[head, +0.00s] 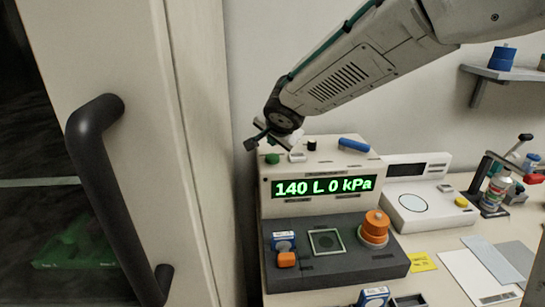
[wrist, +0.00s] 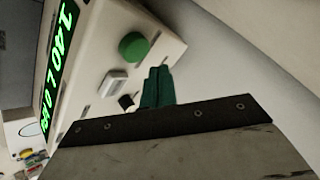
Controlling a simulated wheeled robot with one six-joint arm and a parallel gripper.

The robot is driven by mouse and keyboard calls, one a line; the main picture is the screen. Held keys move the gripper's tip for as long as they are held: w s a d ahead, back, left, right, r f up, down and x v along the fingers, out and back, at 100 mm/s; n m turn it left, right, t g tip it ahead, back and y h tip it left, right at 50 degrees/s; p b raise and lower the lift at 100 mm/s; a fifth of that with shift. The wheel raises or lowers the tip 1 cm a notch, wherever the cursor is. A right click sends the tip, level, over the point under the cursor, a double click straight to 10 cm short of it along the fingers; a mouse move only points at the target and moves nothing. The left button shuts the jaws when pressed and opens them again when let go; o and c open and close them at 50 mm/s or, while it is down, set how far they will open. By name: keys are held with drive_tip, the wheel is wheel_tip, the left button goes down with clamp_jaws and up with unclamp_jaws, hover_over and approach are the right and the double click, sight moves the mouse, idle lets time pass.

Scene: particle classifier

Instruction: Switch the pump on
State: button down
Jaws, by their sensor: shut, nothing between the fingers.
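A pale instrument (head: 318,168) has a green-lit display (head: 323,187) reading "140 L 0 kPa". Its top carries a round green button (head: 272,159), a white rocker-like switch (head: 297,157) and a small black knob (head: 312,145). The wrist view also shows the green button (wrist: 132,46), white switch (wrist: 113,81) and black knob (wrist: 126,102). Labels are too small to read, so I cannot tell which control is the pump's. My gripper (wrist: 158,72) is shut and empty, beside these controls. In the head view my gripper (head: 259,139) is above the instrument's left top; contact is not visible.
A blue handle (head: 354,144) lies on the instrument's top right. An orange stacked piece (head: 375,227) stands on the dark lower deck (head: 345,264). A cabinet door with a black handle (head: 97,170) is close on the left. A scale (head: 425,208) stands to the right.

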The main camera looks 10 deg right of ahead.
sight(272, 155)
drive_tip(key=shift+f, duration=0.8)
drive_tip(key=shift+f, duration=0.1)
idle(1.4)
drive_tip(key=shift+f, duration=0.3)
drive_tip(key=shift+f, duration=0.85)
idle(0.8)
drive_tip(key=shift+r, duration=1.3)
drive_tip(key=shift+r, duration=0.1)
drive_tip(key=shift+r, duration=2.4)
